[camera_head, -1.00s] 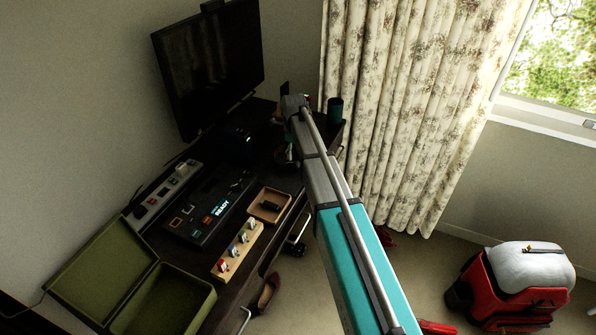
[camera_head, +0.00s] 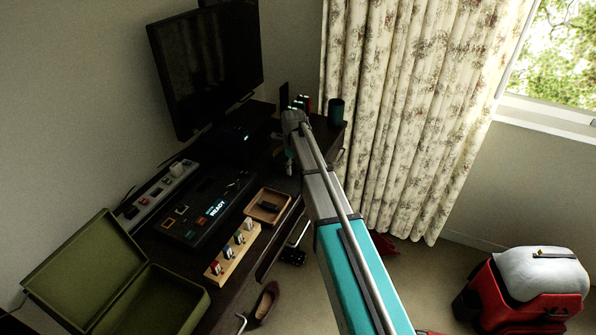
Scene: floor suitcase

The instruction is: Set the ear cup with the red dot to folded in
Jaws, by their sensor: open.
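I cannot make out any ear cup or red dot in this view. My arm runs up from the bottom edge, past the desk's right end, and ends at a grey joint near the back of the desk. My gripper does not show clearly; the part beyond that joint is small, dark and partly hidden by the arm. Small red and green-lit items (camera_head: 301,103) stand behind the joint, too small to identify.
A shoe (camera_head: 262,303) and red suitcase (camera_head: 525,305) are on the floor.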

